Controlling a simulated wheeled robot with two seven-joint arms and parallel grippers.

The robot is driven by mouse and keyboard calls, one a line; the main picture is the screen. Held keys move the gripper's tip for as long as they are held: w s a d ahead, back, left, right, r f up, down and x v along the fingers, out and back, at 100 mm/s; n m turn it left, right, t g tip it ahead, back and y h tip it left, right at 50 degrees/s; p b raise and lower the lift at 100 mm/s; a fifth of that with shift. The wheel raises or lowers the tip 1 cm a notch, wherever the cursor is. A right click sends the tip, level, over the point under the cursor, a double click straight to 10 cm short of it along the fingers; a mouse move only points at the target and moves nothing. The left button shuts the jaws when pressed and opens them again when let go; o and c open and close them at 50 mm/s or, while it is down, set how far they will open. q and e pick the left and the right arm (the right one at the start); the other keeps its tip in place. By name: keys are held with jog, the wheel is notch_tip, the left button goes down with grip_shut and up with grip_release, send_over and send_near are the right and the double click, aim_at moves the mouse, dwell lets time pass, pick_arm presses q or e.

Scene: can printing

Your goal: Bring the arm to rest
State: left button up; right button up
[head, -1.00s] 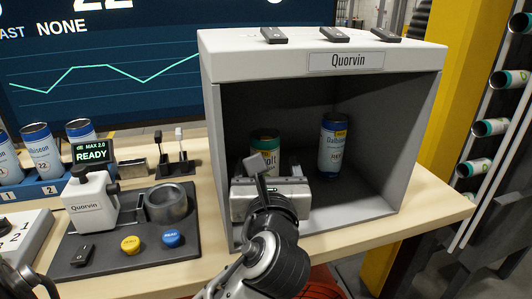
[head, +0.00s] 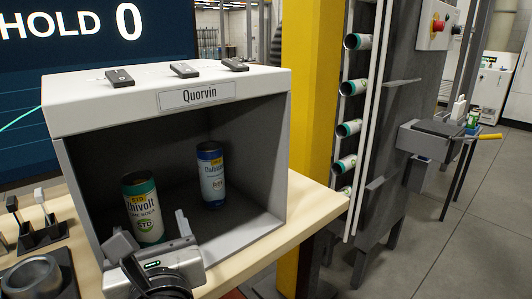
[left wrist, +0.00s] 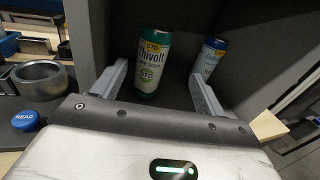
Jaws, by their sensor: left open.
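My left gripper (head: 150,236) is at the front opening of the grey Quorvin box. In the left wrist view its two fingers (left wrist: 160,85) are spread apart with nothing between them. A green-and-white Chivolt can (head: 142,208) stands upright inside the box on the left, just beyond the fingers; it also shows in the left wrist view (left wrist: 152,62). A blue-and-white can (head: 212,175) stands upright further back and to the right; part of it shows in the left wrist view (left wrist: 208,57). My right gripper is not in view.
The Quorvin box (head: 270,80) has walls and a roof around the cans, with small dark devices on top. A grey ring holder (head: 32,278) and a blue READ button (left wrist: 26,120) lie left. A yellow post (head: 308,90) and a can rack (head: 352,130) stand right.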

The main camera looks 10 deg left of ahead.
pick_arm(q)
jog(key=w+d+t+h+p, duration=0.1)
jog(key=d+h+p, duration=0.2)
jog(key=d+h, duration=0.25)
jog(key=d+f+n+g+h, duration=0.2)
jog(key=d+f+n+h, duration=0.45)
jog(key=f, duration=0.45)
jog(key=s+a+f+n+g+b, duration=0.1)
jog(key=s+f+n, duration=0.2)
jog(key=f+n, duration=0.3)
jog(key=s+a+f+n+g+h+b, duration=0.1)
jog(key=s+f+n, duration=0.2)
jog(key=f+n, duration=0.4)
jog(key=s+a+f+n+g+b, duration=0.1)
jog(key=s+f+n, duration=0.2)
jog(key=f+n, duration=0.3)
jog(key=shift+s+a+f+n+b, duration=0.15)
jog(key=shift+s+a+n+b, duration=0.2)
jog(key=shift+n, duration=0.2)
